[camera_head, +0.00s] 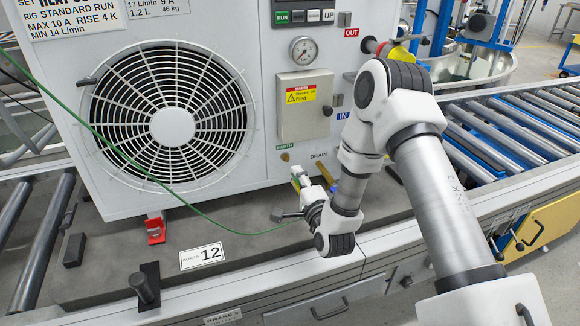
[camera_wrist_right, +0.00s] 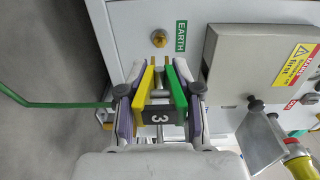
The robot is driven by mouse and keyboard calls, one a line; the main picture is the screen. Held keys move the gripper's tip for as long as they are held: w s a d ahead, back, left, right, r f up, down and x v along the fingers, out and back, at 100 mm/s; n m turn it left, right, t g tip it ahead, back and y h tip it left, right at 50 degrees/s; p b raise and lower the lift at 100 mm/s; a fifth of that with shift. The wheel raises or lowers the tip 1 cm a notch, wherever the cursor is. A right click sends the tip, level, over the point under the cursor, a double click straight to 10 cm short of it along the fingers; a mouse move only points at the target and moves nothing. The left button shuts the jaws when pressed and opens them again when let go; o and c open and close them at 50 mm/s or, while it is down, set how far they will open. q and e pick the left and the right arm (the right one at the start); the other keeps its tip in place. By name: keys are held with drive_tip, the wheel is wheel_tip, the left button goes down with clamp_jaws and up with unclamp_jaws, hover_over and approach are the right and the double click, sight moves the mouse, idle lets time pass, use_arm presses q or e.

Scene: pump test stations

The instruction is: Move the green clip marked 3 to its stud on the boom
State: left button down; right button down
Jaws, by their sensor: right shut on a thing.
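The green-and-yellow clip marked 3 (camera_wrist_right: 157,116) is held between the fingers of my right gripper (camera_wrist_right: 160,103). Its jaw tips point toward the machine's front panel, just below the brass stud beside the EARTH label (camera_wrist_right: 159,38) and apart from it. In the head view, the clip (camera_head: 297,181) shows small at the tip of my right gripper (camera_head: 306,186), low in front of the panel. The brass earth stud (camera_head: 285,157) is just above it to the left. A green lead (camera_head: 130,150) runs from the upper left toward the clip. I cannot make out the boom or its stud. My left gripper is out of view.
A grey box with a warning label (camera_head: 304,108) and a gauge (camera_head: 303,50) stand out from the panel. The fan grille (camera_head: 172,126) is left. A black post (camera_head: 143,288) and red foot (camera_head: 155,228) stand on the bench. Rollers (camera_head: 500,120) lie right.

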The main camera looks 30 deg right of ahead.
drive_tip(key=a+r+n+y+p, duration=0.2)
drive_tip(key=a+r+y+p, duration=0.2)
drive_tip(key=a+p, duration=0.8)
drive_tip(key=a, duration=0.6)
drive_tip(key=shift+w+a+n, duration=0.15)
drive_tip(key=shift+a+n, duration=0.15)
drive_tip(key=shift+r, duration=0.1)
